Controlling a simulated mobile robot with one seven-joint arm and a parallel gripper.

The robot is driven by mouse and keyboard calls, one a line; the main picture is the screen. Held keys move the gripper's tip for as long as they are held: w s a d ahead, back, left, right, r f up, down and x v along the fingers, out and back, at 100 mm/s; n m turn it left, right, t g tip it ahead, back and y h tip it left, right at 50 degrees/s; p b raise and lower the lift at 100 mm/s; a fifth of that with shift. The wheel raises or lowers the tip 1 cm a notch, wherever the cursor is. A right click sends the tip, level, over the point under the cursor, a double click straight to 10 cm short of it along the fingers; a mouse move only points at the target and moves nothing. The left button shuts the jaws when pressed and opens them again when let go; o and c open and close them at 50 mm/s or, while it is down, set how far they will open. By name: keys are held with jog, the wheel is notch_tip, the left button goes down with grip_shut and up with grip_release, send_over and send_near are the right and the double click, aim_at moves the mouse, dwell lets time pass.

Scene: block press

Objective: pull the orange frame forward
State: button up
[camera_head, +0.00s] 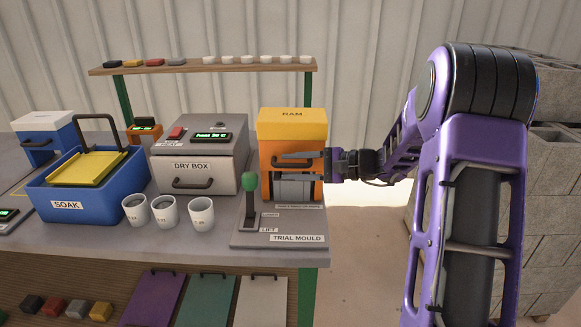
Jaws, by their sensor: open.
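The orange frame (268,170) stands upright on a grey base plate at the right end of the bench, under a yellow block marked RAM (292,123). A grey mould block (294,188) sits low in the frame's front opening. My gripper (290,158) reaches in from the right, its fingers pointing left across the front of the frame, above the mould block. It is open. I cannot tell whether the fingers touch the frame. They and the wrist hide part of its front and right post.
A lever with a green knob (251,195) stands just left of the frame's front. The dry box (200,160) is close on the left, with several white cups (201,214) before it. A blue soak tub (88,185) is farther left. Concrete blocks (556,190) stand at right.

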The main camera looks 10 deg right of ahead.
jog(key=v, duration=1.6)
jog(key=shift+s+d+p, duration=0.25)
jog(key=shift+d+p, duration=0.05)
jog(key=shift+p, duration=0.15)
